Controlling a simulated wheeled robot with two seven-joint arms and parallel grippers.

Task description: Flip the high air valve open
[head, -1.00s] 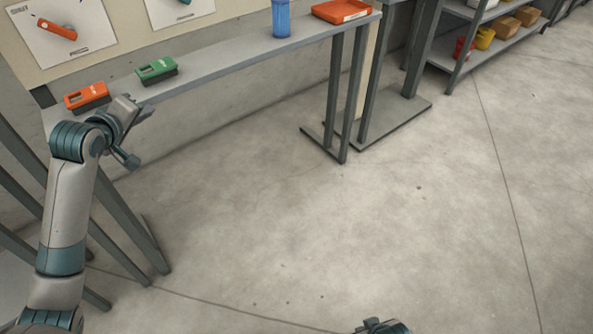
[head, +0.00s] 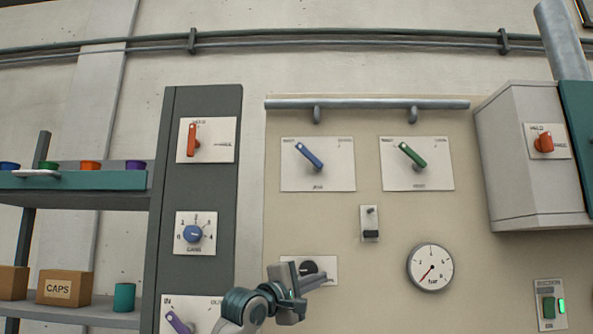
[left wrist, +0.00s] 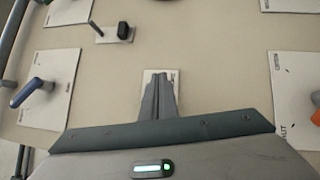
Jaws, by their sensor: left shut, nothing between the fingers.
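On the beige panel, a blue lever valve (head: 309,156) and a green lever valve (head: 412,155) sit side by side on white plates near the top. Both levers slant up to the left. In the left wrist view the gripper (left wrist: 159,76) is shut and empty. A blue lever (left wrist: 32,90) shows at left there. My right gripper is out of view.
A small switch plate (head: 370,222) and a pressure gauge (head: 430,267) are mounted between and below the valves. A horizontal pipe (head: 367,104) runs above them. A grey cabinet (head: 510,165) juts out at right; a dark control column (head: 173,130) stands at left.

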